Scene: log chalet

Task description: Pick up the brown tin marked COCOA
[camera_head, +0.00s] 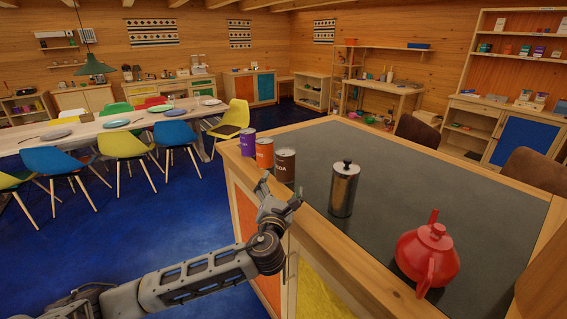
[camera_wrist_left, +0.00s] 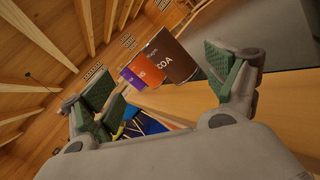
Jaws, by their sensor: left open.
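The brown tin marked COCOA (camera_head: 286,167) stands upright near the counter's left edge, in front of an orange tin (camera_head: 264,152) and a purple tin (camera_head: 248,141). My left gripper (camera_head: 283,187) is open and empty, just short of the brown tin on its near side. In the left wrist view the brown tin (camera_wrist_left: 170,57) appears tilted, beyond and between the spread green-padded fingers (camera_wrist_left: 165,88), apart from them. The orange tin (camera_wrist_left: 144,71) and purple tin (camera_wrist_left: 129,78) are partly hidden behind it. My right gripper is not in view.
A metal canister (camera_head: 343,190) stands on the dark countertop (camera_head: 420,165) to the right of the brown tin. A red teapot (camera_head: 429,255) stands at the near right. The countertop behind the canister is clear. A dining table (camera_head: 85,133) with chairs stands at the left.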

